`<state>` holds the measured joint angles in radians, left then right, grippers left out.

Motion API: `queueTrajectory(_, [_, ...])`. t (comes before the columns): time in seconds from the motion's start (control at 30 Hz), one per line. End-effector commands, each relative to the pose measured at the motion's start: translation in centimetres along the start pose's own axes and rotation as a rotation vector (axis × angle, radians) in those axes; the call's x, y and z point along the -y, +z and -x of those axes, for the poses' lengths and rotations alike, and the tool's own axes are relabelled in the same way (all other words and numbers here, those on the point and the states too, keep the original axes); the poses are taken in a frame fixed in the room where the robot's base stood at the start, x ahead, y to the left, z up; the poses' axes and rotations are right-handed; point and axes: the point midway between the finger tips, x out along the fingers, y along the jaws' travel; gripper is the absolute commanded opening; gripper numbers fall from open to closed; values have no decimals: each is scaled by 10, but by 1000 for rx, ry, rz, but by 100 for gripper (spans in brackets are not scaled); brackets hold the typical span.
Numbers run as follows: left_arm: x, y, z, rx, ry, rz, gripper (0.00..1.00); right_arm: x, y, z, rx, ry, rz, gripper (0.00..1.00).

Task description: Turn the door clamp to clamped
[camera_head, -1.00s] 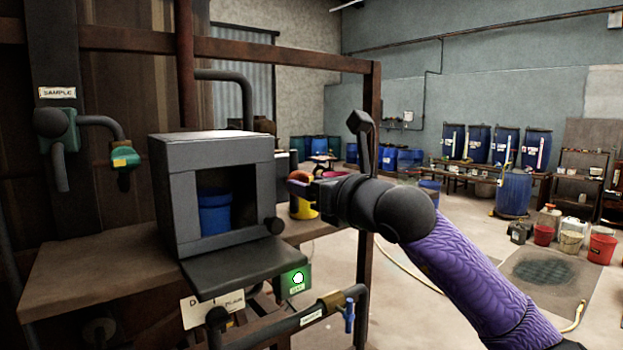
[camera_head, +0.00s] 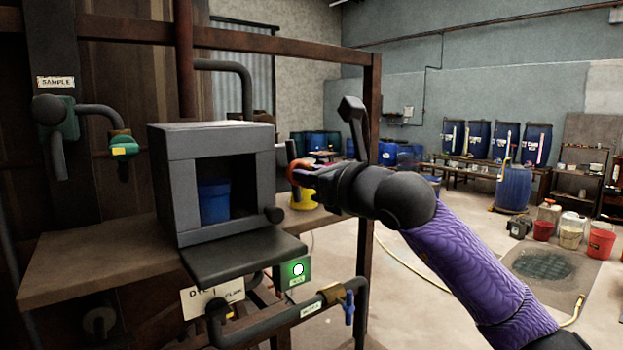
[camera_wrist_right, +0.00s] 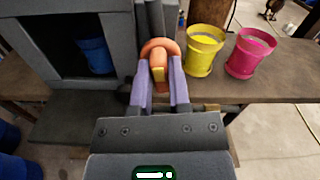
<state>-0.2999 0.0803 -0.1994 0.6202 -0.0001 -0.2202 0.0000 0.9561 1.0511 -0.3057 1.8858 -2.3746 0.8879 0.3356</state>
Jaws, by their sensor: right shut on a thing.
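A grey box (camera_head: 212,139) with an open front stands on a brown bench, and its dark door flap (camera_head: 245,262) hangs folded down in front. A blue container (camera_head: 214,202) sits inside it. The handle (camera_head: 299,171) stands just right of the box in the head view. How it joins the box is hidden, and its clamp position cannot be read. My left gripper is not in view.
A yellow bucket (camera_wrist_right: 204,50) and a pink bucket (camera_wrist_right: 251,54) stand on the bench right of the gripper. A green box with a lit round button (camera_head: 297,269) and a pipe with a blue valve (camera_head: 349,308) are below the flap.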

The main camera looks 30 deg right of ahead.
Motion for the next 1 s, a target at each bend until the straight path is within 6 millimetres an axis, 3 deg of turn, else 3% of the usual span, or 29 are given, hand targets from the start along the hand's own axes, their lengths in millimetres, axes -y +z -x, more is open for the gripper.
queueTrajectory(0.4, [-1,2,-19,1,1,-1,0,-1,-1,0,3,-2,383,0])
queueTrajectory(1.0, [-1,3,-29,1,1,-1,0,-3,-1,0,2,-3,953,0])
